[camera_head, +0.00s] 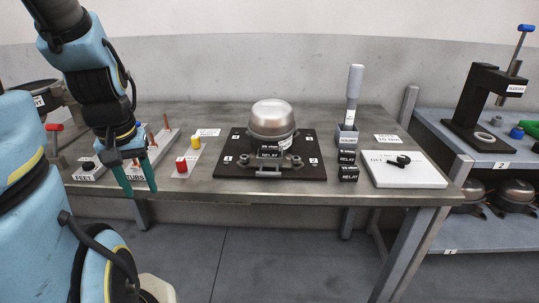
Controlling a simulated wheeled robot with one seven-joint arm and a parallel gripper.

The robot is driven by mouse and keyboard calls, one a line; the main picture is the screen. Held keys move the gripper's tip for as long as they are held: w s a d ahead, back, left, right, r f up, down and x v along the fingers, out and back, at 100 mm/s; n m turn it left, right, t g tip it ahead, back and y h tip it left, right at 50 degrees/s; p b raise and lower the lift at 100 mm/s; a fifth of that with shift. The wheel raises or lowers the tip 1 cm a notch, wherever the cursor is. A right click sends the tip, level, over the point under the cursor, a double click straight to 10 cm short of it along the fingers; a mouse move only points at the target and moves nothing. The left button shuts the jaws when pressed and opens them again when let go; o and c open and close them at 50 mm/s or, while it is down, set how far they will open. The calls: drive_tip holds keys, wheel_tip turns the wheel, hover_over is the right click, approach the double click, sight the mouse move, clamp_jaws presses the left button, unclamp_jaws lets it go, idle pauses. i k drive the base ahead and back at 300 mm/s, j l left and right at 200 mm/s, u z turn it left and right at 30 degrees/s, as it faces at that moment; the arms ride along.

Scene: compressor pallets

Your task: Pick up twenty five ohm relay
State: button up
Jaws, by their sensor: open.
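Several small black boxes with white "RELAY" labels are in the head view. An upper box (347,141), a middle box (346,157) and a front box (348,174) line up right of the black plate. Another relay box (269,153) is at the front of the silver compressor (271,120). Any ohm values are too small to read, so I cannot tell which is the twenty five ohm one. My gripper (137,186) is open and empty, pointing down at the table's front left, far left of the relay boxes. Part of the "TUBS" holder is hidden behind it.
The compressor stands on a black plate (230,170) mid-table. A grey-handled tool (354,90) stands behind the relay boxes. A white board (405,176) lies to their right. Red and yellow buttons (181,164) sit left. A shelf (480,155) with a black press stands far right.

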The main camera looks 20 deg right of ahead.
sight(267, 150)
drive_tip(key=k+l+u, duration=0.15)
drive_tip(key=u, duration=0.55)
drive_tip(key=k+l+u, duration=0.25)
drive_tip(key=k, duration=0.35)
drive_tip(key=k+l+u, duration=0.25)
drive_tip(key=k, duration=0.7)
